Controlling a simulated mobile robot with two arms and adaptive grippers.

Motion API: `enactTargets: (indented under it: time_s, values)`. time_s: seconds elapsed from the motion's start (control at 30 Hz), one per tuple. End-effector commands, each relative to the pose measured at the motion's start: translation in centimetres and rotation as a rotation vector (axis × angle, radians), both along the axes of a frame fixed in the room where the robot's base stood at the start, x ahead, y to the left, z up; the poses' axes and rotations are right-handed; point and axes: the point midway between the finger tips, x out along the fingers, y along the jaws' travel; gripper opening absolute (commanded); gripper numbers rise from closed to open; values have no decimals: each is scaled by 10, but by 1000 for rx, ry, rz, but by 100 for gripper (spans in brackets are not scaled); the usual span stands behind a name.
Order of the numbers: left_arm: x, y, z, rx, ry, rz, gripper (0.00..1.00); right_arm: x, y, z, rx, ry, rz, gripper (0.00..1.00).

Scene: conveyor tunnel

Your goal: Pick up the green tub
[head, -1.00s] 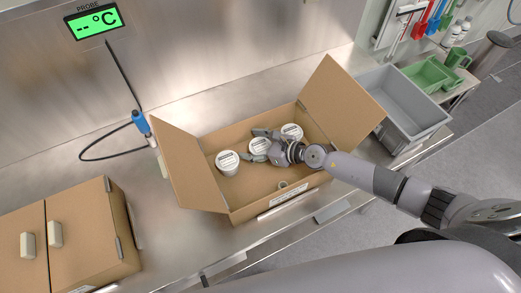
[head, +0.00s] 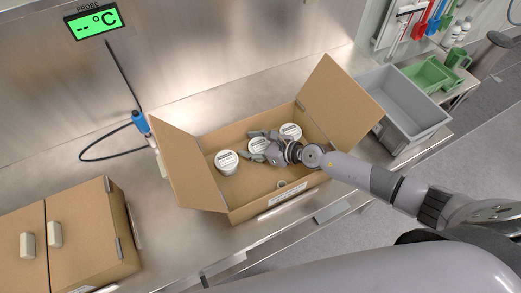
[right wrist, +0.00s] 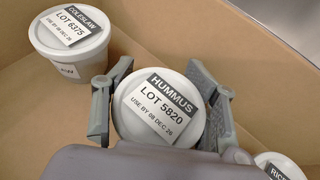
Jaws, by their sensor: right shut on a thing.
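My right gripper (head: 252,146) reaches into the open cardboard box and is shut on a white tub labelled HUMMUS (right wrist: 158,112), one finger on each side. The tub's lid also shows in the head view (head: 258,145). A white COLESLAW tub (right wrist: 68,45) stands to its left in the box, also in the head view (head: 226,162). A third white tub (head: 291,131) is on the right, partly cut off in the wrist view (right wrist: 280,167). A green, open, tray-like container (head: 425,74) sits at the far right, away from the gripper. My left gripper is out of view.
The open box (head: 240,205) has raised flaps at both ends. A closed box (head: 90,235) is front left. A probe cable lies behind. Bare steel counter separates the boxes.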

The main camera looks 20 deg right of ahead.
Motion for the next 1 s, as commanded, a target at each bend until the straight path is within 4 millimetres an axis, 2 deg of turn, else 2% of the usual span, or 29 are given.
enactTargets:
  time_s: [0.37, 0.57, 0.77, 1.0]
  values:
    - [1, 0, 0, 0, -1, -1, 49, 1, 0, 1, 0, -2, 0, 17]
    - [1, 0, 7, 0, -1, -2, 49, 1, 0, 10, 0, -2, 0, 17]
    - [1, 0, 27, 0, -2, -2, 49, 1, 0, 37, 0, -3, 1, 16]
    - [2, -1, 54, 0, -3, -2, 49, 0, 1, 87, 2, -3, 1, 16]
